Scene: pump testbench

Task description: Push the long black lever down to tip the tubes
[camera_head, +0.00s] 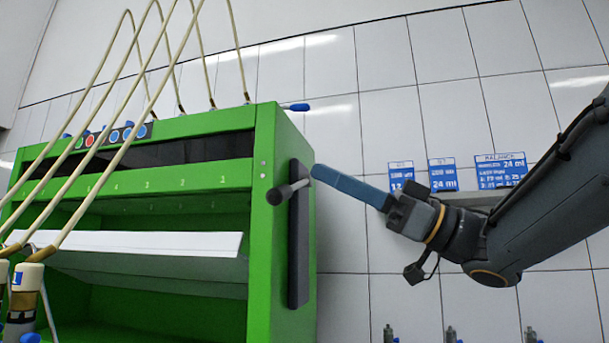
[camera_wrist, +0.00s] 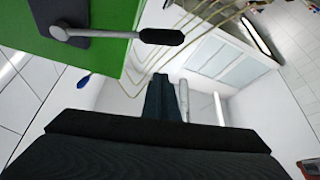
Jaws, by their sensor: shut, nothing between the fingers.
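The lever (camera_head: 280,195) is on the right side of the green pump bench (camera_head: 264,240). Its black grip points toward the front, and its rod meets the upper part of a dark upright plate (camera_head: 298,270). In the wrist view the black grip (camera_wrist: 162,37) and its grey rod show near the top. My gripper (camera_head: 318,172) is shut and empty, with blue fingers pointing left. Its tips appear close to the lever's rod; I cannot tell whether they touch. The fingers (camera_wrist: 160,85) also show in the wrist view, below the grip in the picture. Beige tubes (camera_head: 105,95) arch over the bench.
A white sloping panel (camera_head: 130,245) sits inside the bench front. Blue label signs (camera_head: 443,175) stand on a wall ledge at the right. A blue-handled valve (camera_head: 296,107) sticks out at the bench's top right. The space below my gripper beside the bench looks clear.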

